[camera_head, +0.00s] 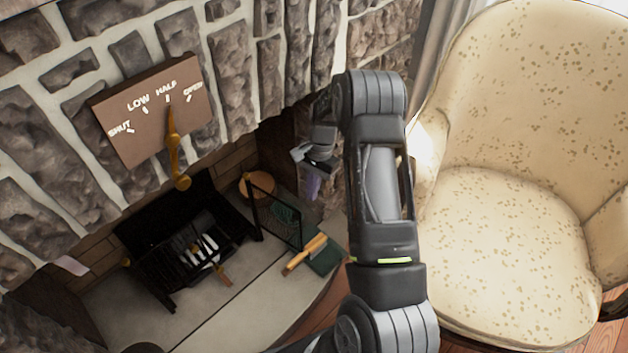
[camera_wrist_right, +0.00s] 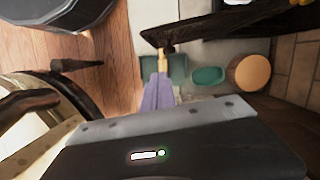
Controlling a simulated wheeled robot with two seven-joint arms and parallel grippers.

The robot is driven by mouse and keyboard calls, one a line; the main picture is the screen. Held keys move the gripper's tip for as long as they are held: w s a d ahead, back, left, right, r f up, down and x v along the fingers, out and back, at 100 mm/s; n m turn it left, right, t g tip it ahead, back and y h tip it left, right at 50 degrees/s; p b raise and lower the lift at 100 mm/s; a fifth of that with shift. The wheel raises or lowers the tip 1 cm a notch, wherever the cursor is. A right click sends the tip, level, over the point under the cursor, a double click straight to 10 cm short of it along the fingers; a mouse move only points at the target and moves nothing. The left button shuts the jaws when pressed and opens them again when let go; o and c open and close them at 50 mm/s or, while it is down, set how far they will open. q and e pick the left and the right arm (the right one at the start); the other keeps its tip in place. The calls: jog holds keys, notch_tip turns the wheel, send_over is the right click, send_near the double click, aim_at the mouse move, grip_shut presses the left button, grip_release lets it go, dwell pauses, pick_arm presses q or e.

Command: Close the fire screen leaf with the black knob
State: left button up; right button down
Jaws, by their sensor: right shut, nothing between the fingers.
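A black mesh panel (camera_head: 277,217), which looks like the fire screen leaf, stands out at an angle at the right side of the hearth. I cannot make out a black knob on it for certain. My right gripper (camera_head: 314,160) is shut and empty, to the right of the panel and apart from it in the head view. My forearm hides part of the area around it. In the right wrist view a dark panel (camera_wrist_right: 230,24), probably the same leaf, runs along the top. The grey gripper body fills the bottom there. My left gripper is not in view.
A black grate (camera_head: 185,255) stands in the fireplace. A brass lever (camera_head: 174,145) hangs from a marked brown plate (camera_head: 120,135). A wooden-handled brush (camera_head: 305,254) lies on the hearth. A cream armchair (camera_head: 510,240) stands right.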

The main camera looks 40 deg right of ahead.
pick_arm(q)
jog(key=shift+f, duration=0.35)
pick_arm(e)
jog(key=a+f, duration=0.2)
jog(key=a, duration=0.1)
jog(key=s+a+f, duration=0.1)
jog(key=shift+s+a, duration=0.1)
jog(key=shift+a, duration=0.2)
jog(key=shift+a, duration=0.1)
